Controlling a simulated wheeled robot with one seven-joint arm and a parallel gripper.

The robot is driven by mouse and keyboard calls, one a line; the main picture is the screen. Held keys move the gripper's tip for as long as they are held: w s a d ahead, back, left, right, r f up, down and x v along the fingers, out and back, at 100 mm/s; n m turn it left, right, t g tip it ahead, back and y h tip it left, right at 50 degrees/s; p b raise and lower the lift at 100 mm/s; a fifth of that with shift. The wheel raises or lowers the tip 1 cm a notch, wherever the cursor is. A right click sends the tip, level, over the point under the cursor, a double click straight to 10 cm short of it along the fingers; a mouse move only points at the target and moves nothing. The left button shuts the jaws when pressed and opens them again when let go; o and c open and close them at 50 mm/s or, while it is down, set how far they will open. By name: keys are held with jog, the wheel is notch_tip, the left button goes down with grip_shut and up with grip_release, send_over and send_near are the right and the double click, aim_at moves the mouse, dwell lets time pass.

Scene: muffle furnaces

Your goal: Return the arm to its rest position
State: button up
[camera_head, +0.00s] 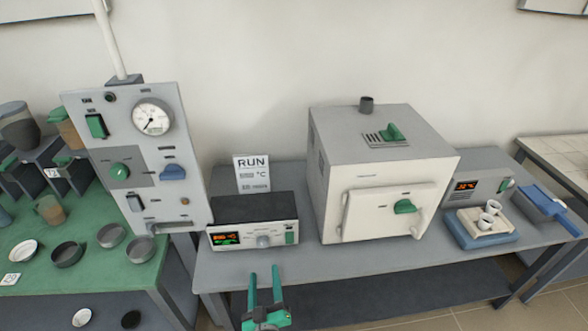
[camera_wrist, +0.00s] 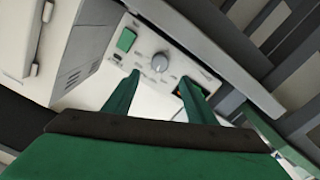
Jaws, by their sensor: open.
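My gripper (camera_head: 265,288) is in front of the bench, low in the head view, with its two green fingers pointing up and apart. Nothing is between them. In the wrist view my gripper (camera_wrist: 160,95) shows its two green fingers spread, with the controller box (camera_wrist: 165,55) beyond them. The same controller box (camera_head: 253,222), black on top with a lit display, a knob and a green switch, sits on the bench behind my gripper. No contact between the fingers and the box is visible.
A white muffle furnace (camera_head: 385,160) with its door shut stands on the grey bench (camera_head: 225,270). A control panel (camera_head: 135,150) stands left of it, beside a green table (camera_head: 95,285) with several dishes. Right are a small display unit (camera_head: 478,187) and a blue-white tray (camera_head: 482,238) bearing two cups.

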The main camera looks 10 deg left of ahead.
jog(key=s+d+m+g+h, duration=0.1)
jog(key=s+d+m, duration=0.1)
jog(key=s+d, duration=0.45)
jog(key=s+d+m+h, duration=0.1)
jog(key=s+d, duration=0.2)
jog(key=s, duration=0.7)
jog(key=s+d+m+g+h, duration=0.15)
jog(key=s+d, duration=0.25)
jog(key=s, duration=0.5)
jog(key=s+d+r+m+h, duration=0.1)
jog(key=s+d+r+m, duration=0.2)
jog(key=s, duration=0.6)
notch_tip(320, 180, up, 3)
jog(key=shift+s+d+f+m, duration=0.15)
jog(key=shift+s+m, duration=0.15)
jog(key=shift+m, duration=0.15)
jog(key=shift+t+h, duration=0.25)
